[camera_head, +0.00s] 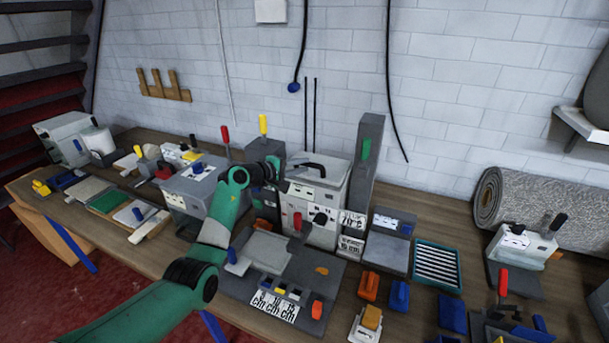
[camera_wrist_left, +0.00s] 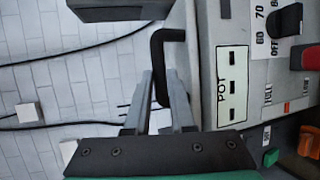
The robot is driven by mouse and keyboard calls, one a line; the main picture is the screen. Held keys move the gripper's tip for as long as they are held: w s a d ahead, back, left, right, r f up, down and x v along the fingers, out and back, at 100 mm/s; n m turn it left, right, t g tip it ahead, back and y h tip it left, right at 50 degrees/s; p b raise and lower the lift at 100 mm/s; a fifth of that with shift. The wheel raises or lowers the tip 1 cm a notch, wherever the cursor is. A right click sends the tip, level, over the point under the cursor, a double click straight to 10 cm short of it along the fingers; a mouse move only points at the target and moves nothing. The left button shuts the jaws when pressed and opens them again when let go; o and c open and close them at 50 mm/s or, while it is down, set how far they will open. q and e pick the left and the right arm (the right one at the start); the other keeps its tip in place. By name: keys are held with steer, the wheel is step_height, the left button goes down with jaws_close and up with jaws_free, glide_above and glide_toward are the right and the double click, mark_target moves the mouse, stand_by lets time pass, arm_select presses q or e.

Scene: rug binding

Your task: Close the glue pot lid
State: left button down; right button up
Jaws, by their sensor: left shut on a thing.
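The glue pot (camera_head: 315,205) is a pale grey box unit at the middle back of the bench. A label reading "POT" (camera_wrist_left: 232,87) shows on its face in the left wrist view. Its lid (camera_head: 332,170) is at the top and has a bent black handle (camera_head: 312,164); the handle also shows in the wrist view (camera_wrist_left: 166,37). My left gripper (camera_head: 284,178) is at the lid's left side. Its two grey fingers (camera_wrist_left: 162,100) are shut on the handle. I cannot tell how far the lid stands open. My right gripper is not in view.
A tall grey column (camera_head: 368,150) stands just right of the pot. A grey box machine (camera_head: 190,190) stands on the left. A rolled rug (camera_head: 535,205) lies at the back right. Small orange and blue blocks and a slotted tray (camera_head: 437,265) crowd the front right.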

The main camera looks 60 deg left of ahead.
arm_select(q)
steer(key=shift+s+d+f+t+b, duration=0.1)
steer(key=shift+f+t+b, duration=0.15)
steer(key=shift+f+b, duration=0.2)
steer(key=shift+s+d+f+t+b, duration=0.1)
steer(key=shift+f+t+b, duration=0.2)
steer(key=shift+f, duration=0.25)
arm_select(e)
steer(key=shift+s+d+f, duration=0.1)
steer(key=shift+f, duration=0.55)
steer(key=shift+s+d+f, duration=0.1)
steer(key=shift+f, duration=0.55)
arm_select(q)
steer(key=shift+f, duration=0.1)
steer(key=c, duration=0.8)
jaws_free()
steer(key=shift+w, duration=0.15)
steer(key=shift+o, duration=0.2)
steer(key=shift+r, duration=0.2)
steer(key=p+v, duration=0.1)
steer(key=v, duration=1)
steer(key=shift+s+d, duration=0.2)
steer(key=shift+s, duration=0.1)
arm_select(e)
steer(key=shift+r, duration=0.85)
